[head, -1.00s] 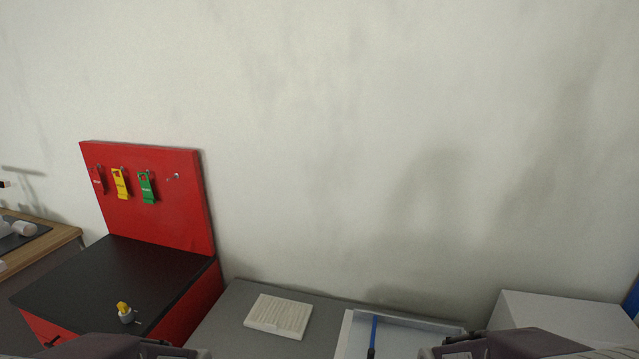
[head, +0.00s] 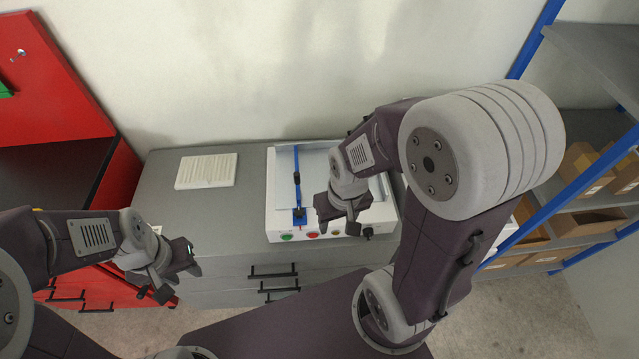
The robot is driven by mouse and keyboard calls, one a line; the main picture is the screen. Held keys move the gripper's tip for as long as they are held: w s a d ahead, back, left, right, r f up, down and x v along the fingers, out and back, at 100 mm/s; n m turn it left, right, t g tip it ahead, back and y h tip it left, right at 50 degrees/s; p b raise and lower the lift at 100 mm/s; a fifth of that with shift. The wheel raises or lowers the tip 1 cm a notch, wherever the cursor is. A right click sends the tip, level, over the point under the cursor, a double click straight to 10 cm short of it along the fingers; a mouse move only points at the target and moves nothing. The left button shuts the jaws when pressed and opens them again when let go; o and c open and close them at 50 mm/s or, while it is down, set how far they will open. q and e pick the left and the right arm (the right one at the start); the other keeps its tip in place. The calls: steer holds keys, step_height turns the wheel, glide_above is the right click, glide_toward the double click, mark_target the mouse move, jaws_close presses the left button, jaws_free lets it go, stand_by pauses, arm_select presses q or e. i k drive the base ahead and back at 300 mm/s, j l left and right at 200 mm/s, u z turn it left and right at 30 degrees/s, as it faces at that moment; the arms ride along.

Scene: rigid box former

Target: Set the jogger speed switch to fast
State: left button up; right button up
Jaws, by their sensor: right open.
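The jogger is a white machine (head: 276,205) with a raised back and a blue upright guide (head: 297,185), standing on the grey cabinet. Its front panel carries a green button (head: 287,237), a red button (head: 313,235), a small tan part (head: 336,233) and a dark knob (head: 368,232) at the right end. The markings are too small to read. My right gripper (head: 338,227) is open and empty, in front of the panel in the picture, left of the dark knob. I cannot tell whether it touches the panel. My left gripper (head: 180,280) is open and empty, left of the cabinet drawers.
A white ribbed pad (head: 207,170) lies on the grey cabinet top (head: 165,210). A red cabinet with a back panel (head: 45,80) stands left. A blue-framed shelf (head: 590,165) with cardboard bins stands right. The floor shows in front.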

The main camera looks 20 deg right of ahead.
mark_target(369, 233)
steer(key=l+z, duration=0.15)
steer(key=z, duration=0.2)
steer(key=l+z, duration=0.2)
steer(key=z, duration=0.15)
steer(key=l+z, duration=0.2)
steer(key=z, duration=0.15)
steer(key=k, duration=0.05)
